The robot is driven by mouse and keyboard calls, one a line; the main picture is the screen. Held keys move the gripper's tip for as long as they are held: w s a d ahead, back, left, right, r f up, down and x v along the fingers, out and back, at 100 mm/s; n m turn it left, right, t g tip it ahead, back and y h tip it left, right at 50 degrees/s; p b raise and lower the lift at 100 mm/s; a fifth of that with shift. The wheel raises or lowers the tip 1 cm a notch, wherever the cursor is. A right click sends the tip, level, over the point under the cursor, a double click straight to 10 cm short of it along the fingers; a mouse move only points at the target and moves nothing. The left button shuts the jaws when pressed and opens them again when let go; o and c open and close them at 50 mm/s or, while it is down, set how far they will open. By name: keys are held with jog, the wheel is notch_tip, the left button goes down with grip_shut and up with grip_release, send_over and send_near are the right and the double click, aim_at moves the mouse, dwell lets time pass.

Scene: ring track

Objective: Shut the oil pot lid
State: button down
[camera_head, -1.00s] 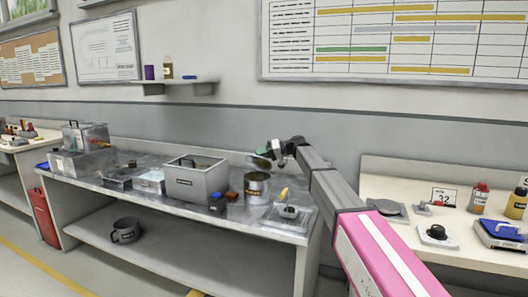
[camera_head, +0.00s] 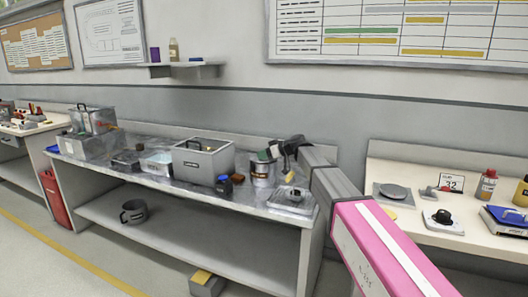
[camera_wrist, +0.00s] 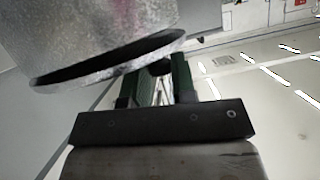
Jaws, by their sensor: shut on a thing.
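The oil pot (camera_head: 262,175) is a grey metal can with a pale label, standing on the bench near its right end. My gripper (camera_head: 272,152) is at the pot's top, and my arm reaches it from the right. In the wrist view my green-sided fingers (camera_wrist: 160,75) are closed around a small dark part beside a large mottled grey metal surface (camera_wrist: 110,35) with a dark curved edge. The dark part looks like the handle of the pot's lid. The lid's exact angle and the pot's mouth are hidden in the head view.
A second table (camera_head: 400,225) with several items is further right. The wall is close behind.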

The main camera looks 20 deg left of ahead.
jog(key=shift+s+f, duration=0.15)
jog(key=shift+f, duration=0.2)
dwell(0.3)
jog(key=c, duration=1)
grip_release()
jog(key=shift+s, duration=0.1)
jog(key=shift+o, duration=0.2)
jog(key=shift+d, duration=0.3)
jog(key=v, duration=1)
jog(key=shift+r, duration=0.25)
jog(key=shift+s, duration=0.1)
